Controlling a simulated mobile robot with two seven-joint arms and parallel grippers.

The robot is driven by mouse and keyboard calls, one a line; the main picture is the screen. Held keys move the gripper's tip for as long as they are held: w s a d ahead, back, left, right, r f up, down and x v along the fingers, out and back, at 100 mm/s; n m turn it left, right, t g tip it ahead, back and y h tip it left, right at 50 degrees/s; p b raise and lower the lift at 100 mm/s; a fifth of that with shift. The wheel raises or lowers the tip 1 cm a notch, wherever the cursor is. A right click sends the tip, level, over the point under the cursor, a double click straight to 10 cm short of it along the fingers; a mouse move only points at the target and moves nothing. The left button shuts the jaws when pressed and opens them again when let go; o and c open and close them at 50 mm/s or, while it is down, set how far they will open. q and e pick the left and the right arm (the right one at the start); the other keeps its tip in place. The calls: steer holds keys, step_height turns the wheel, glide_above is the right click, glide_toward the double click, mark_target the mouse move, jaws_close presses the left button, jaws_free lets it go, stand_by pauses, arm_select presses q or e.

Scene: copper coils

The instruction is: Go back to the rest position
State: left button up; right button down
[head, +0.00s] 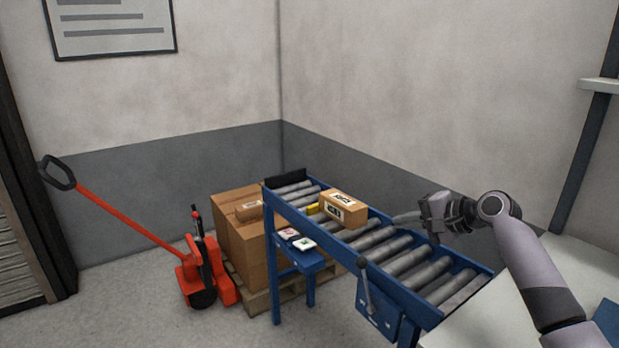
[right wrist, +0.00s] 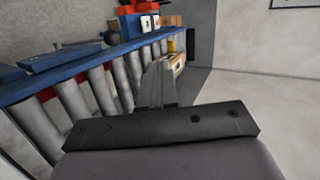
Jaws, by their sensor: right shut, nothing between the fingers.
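My right gripper (head: 397,219) is over the roller conveyor (head: 398,262) in the head view, its fingers pointing left toward a small labelled cardboard box (head: 343,208). The fingers are together and empty, apart from the box. In the right wrist view the shut fingers (right wrist: 157,75) point along the rollers, with the box (right wrist: 178,63) beyond them. My left gripper is not in view.
A red pallet jack (head: 205,270) stands left of stacked cardboard boxes (head: 238,245) on a wooden pallet (head: 262,298). A low blue shelf (head: 310,258) with small cards sits beside the conveyor. A lever (head: 366,285) stands at the conveyor's near side. The floor at left front is clear.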

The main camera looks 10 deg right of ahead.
steer(key=s+a+f+n+g+h, duration=0.2)
steer(key=s+a+f+n, duration=0.25)
steer(key=s+f, duration=0.45)
steer(key=s+a+f+n+g+h, duration=0.1)
steer(key=s+a+f+n+g, duration=0.3)
steer(key=s+f, duration=0.55)
steer(key=s+f+n+h, duration=0.1)
steer(key=s+n+h, duration=0.35)
steer(key=s, duration=1.75)
steer(key=w+a+f+t+y, duration=0.2)
steer(key=w+f+t, duration=0.3)
steer(key=f, duration=0.4)
steer(key=shift+w+a+f+n+t, duration=0.15)
steer(key=shift+w+a+n+t, duration=0.35)
steer(key=shift+a, duration=0.4)
steer(key=shift+y, duration=0.25)
